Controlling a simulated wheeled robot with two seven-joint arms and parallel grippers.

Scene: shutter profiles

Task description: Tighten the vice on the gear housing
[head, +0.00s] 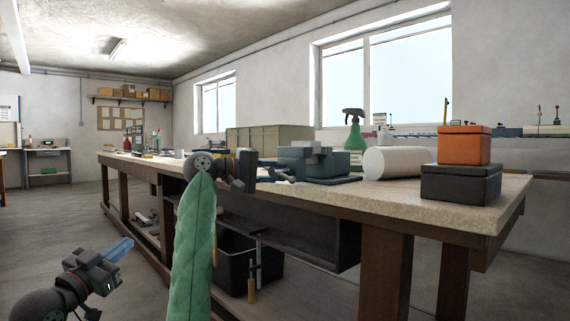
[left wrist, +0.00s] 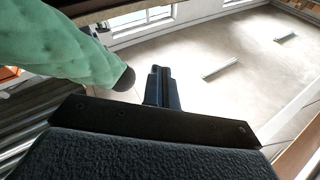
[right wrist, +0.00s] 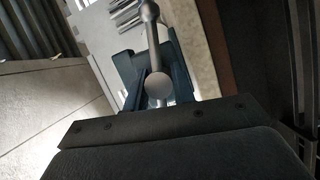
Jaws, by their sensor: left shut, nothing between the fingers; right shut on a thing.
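I cannot tell for sure whether that block is the gear housing. My right gripper (head: 268,164) is at the vice's left side. In the right wrist view my right gripper (right wrist: 148,72) is shut on the vice handle (right wrist: 158,90), a metal bar with round ends. My left gripper (head: 122,249) is low over the floor, left of the bench, shut and empty. Its closed fingers also show in the left wrist view (left wrist: 160,86).
On the bench (head: 470,215), a white roll (head: 396,163), a green spray bottle (head: 354,140) and an orange box (head: 464,145) on a dark box (head: 460,184) stand right of the vice. An olive crate (head: 268,139) stands behind it. A black bin (head: 236,262) is under the bench.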

